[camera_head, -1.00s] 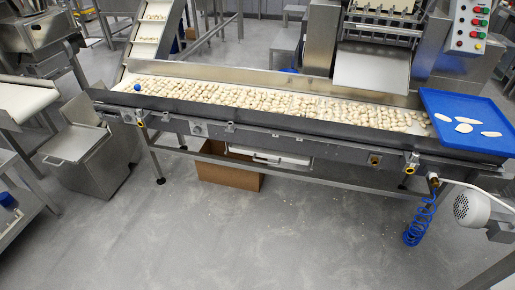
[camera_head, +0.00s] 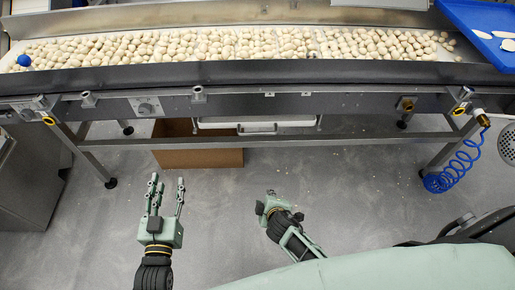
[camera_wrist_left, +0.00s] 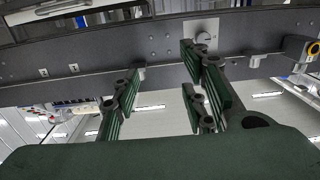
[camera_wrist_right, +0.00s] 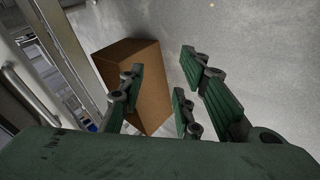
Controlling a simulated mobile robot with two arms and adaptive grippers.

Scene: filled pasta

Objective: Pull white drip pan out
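The white drip pan (camera_head: 257,128) shows in the head view under the middle of the conveyor, with a handle-like slot in its front edge. The conveyor frame above covers its back part. My left gripper (camera_head: 166,186) is open and empty, low in front of the conveyor and left of the pan. In the left wrist view its fingers (camera_wrist_left: 160,95) are spread below the conveyor's side. My right gripper (camera_head: 268,200) is in front of the pan, apart from it. In the right wrist view its fingers (camera_wrist_right: 160,92) are spread and empty.
A brown cardboard box (camera_head: 198,157) stands on the floor under the conveyor, left of the pan. A lower steel rail (camera_head: 340,138) runs along the conveyor's front. A blue coiled hose (camera_head: 450,172) hangs at the right. The floor (camera_head: 350,190) in front is mostly clear.

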